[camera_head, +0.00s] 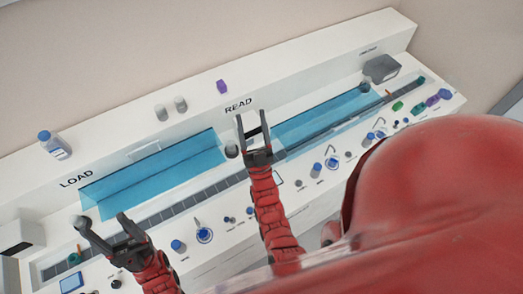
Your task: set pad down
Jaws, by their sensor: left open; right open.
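The white bench-top machine (245,95) carries the words LOAD and READ and two blue see-through covers (155,172). My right gripper (251,116) is open, with its fingers pointing to the machine's back just below READ. A small black rectangle shows between its fingers; I cannot tell whether it is a pad or a slot in the machine. My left gripper (102,219) is open below LOAD, with nothing seen between its fingers. No pad can be made out for sure.
A blue-capped bottle (54,146), two grey cylinders (180,104) and a purple piece (222,87) stand on the back ledge. A segmented grey track (190,201) runs along the front, with several knobs and coloured pieces before it. A grey box (381,69) sits at the right.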

